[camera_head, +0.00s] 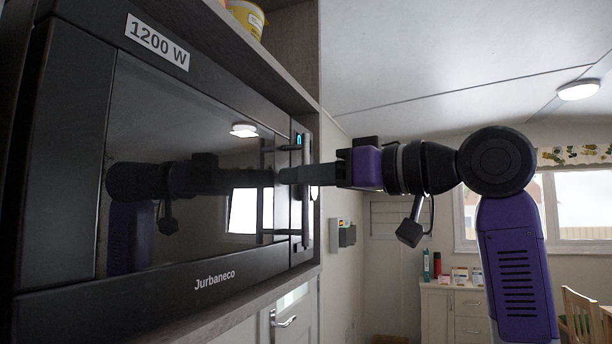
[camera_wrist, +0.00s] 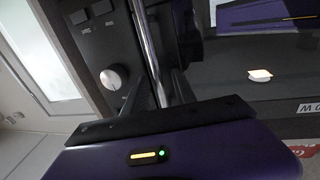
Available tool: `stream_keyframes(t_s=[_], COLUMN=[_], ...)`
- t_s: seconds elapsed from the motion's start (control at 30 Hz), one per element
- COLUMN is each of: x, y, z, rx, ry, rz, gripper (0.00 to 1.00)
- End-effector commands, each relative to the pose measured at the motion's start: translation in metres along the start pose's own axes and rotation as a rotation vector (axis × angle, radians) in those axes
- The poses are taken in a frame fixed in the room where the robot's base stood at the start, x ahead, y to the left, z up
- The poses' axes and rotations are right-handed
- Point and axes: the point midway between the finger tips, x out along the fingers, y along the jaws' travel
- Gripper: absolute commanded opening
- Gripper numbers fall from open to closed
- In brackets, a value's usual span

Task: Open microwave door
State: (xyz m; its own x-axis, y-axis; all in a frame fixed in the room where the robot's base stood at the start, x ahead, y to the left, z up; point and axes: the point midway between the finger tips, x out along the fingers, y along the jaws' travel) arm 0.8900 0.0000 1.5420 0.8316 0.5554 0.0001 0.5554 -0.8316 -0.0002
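The microwave (camera_head: 60,160) fills the left of the head view, with its dark reflective door (camera_head: 150,110) shut. Its upright door handle (camera_head: 306,225) is at the door's right edge. My gripper (camera_head: 290,176) reaches in from the right at the handle's mid height. In the wrist view the handle (camera_wrist: 146,42) is a shiny bar running down between the two dark fingers of my gripper (camera_wrist: 161,90). The fingers look apart, with a gap beside the bar. The fingertips are partly hidden in the head view. The control panel's round knob (camera_wrist: 114,78) shows left of the handle.
The microwave sits in a wooden shelf (camera_head: 285,83), with a yellow tub (camera_head: 245,18) above it. A cabinet door with a handle (camera_head: 285,321) is below. A drawer unit (camera_head: 455,308), window and wooden chair (camera_head: 583,315) stand at the back right.

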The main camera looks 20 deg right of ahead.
Motion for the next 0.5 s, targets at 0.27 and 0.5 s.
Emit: stream_keyframes(t_s=[0.27, 0.5], x=[-0.0003, -0.0004], y=[0.0, -0.0001], z=[0.0001, 0.0001], rx=[0.0, 0.0], ry=[0.0, 0.0], rz=[0.0, 0.0], gripper=[0.01, 0.0])
